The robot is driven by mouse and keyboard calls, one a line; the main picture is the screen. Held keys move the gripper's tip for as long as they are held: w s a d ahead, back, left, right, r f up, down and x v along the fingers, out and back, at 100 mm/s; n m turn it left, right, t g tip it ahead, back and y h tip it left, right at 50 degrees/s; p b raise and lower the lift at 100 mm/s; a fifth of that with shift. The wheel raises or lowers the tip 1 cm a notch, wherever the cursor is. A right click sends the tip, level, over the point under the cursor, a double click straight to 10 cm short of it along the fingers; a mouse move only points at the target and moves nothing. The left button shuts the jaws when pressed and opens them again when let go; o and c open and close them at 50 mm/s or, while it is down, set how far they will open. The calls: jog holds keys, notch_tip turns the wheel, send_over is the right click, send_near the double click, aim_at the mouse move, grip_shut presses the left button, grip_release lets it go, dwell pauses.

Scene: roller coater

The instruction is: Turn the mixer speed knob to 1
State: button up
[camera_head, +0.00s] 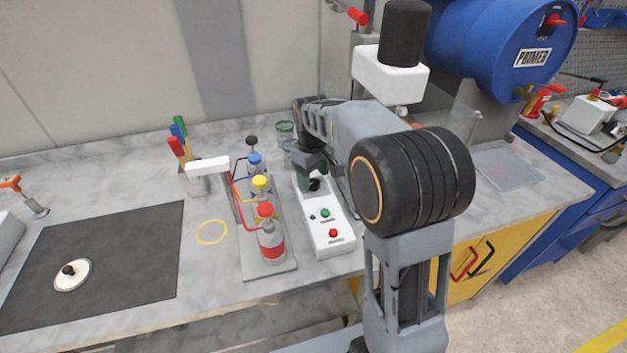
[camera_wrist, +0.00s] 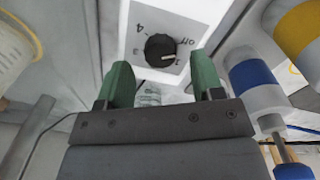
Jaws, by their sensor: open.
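My gripper (camera_wrist: 163,63) is open, one green finger on each side of the knob in the wrist view. Whether the fingers touch it cannot be told. In the head view my gripper (camera_head: 314,172) is over the far end of the white control box (camera_head: 340,244), mostly hiding the knob.
Bottles with red, yellow and blue caps stand on a grey rack (camera_head: 268,271) just left of the box. The box also has a green button (camera_head: 325,213) and a red button (camera_head: 333,233). The mixer head (camera_head: 389,78) stands behind my arm. Glass beakers (camera_head: 286,131) are behind.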

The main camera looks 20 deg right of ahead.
aim_at(314, 184)
jog(key=shift+f, duration=1.2)
jog(key=shift+c, duration=0.4)
jog(key=c, duration=0.8)
jog(key=shift+c, duration=0.2)
jog(key=m+p, duration=0.1)
jog(key=m, duration=0.5)
jog(key=m+p, duration=0.1)
jog(key=m, duration=0.4)
jog(key=shift+m, duration=0.3)
